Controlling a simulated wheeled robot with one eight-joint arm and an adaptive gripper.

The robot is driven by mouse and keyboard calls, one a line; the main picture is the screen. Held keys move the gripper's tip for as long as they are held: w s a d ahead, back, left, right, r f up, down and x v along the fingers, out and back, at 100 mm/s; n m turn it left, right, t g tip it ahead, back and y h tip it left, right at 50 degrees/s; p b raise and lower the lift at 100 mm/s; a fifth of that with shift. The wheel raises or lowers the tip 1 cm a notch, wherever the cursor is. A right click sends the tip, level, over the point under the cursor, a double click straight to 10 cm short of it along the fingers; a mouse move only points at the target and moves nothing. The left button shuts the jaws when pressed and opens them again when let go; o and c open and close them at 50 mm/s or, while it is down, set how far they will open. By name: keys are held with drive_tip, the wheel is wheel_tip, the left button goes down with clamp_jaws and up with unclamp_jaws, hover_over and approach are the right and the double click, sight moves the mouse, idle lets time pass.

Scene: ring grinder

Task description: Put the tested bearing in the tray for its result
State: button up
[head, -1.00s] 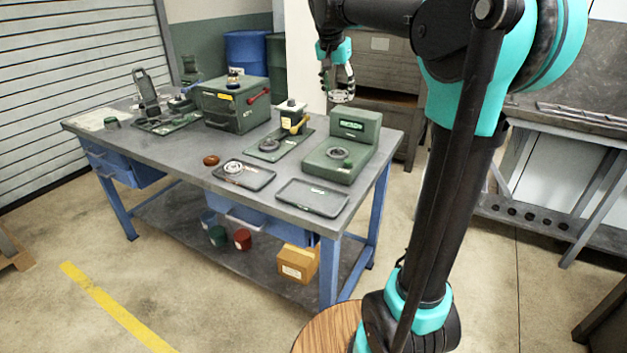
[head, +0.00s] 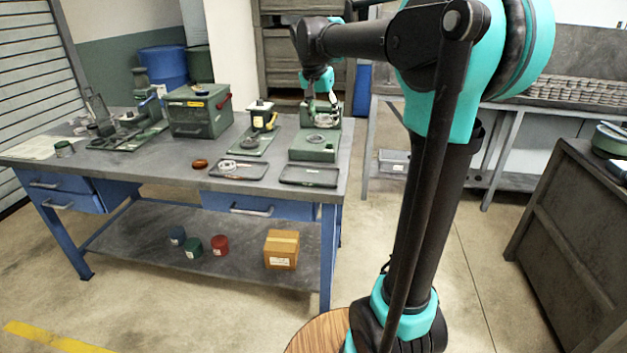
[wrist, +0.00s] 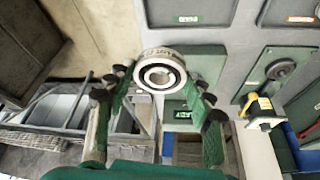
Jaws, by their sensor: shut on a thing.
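My gripper (head: 322,107) is shut on a bearing (wrist: 160,72), a pale steel ring with a dark band and an open bore. It is held up between the fingertips in the wrist view; in the head view it is too small to make out clearly. My gripper is at the green gauge machine (head: 314,147), toward the back right of the bench. Two dark trays lie along the bench's front edge. The right tray (head: 309,176) is empty and has a green label in the wrist view (wrist: 187,18).
A green fixture with a yellow handle (head: 268,122) stands left of the gauge machine. A green box (head: 199,112) with a red lever is farther left. A small brown round item (head: 200,164) lies beside the left tray. A cardboard box (head: 282,250) sits on the lower shelf.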

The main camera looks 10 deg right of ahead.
sight(324, 176)
wheel_tip(324, 176, down, 19)
drive_tip(key=shift+f, duration=0.15)
idle(0.4)
drive_tip(key=shift+f, duration=0.1)
drive_tip(key=o, duration=1.2)
drive_tip(key=shift+c, duration=0.2)
drive_tip(key=shift+o, duration=0.3)
drive_tip(key=v, duration=1.2)
drive_tip(key=s+d+f+n+y, duration=0.1)
drive_tip(key=s+d+f+n, duration=0.1)
drive_tip(key=s+f, duration=0.8)
drive_tip(key=s+d+f+n+y, duration=0.1)
drive_tip(key=s+d+f+n, duration=0.2)
drive_tip(key=s+f, duration=0.7)
drive_tip(key=s+n, duration=0.2)
drive_tip(key=s, duration=0.3)
drive_tip(key=shift+s+d+t+y, duration=0.3)
drive_tip(key=shift+f, duration=0.1)
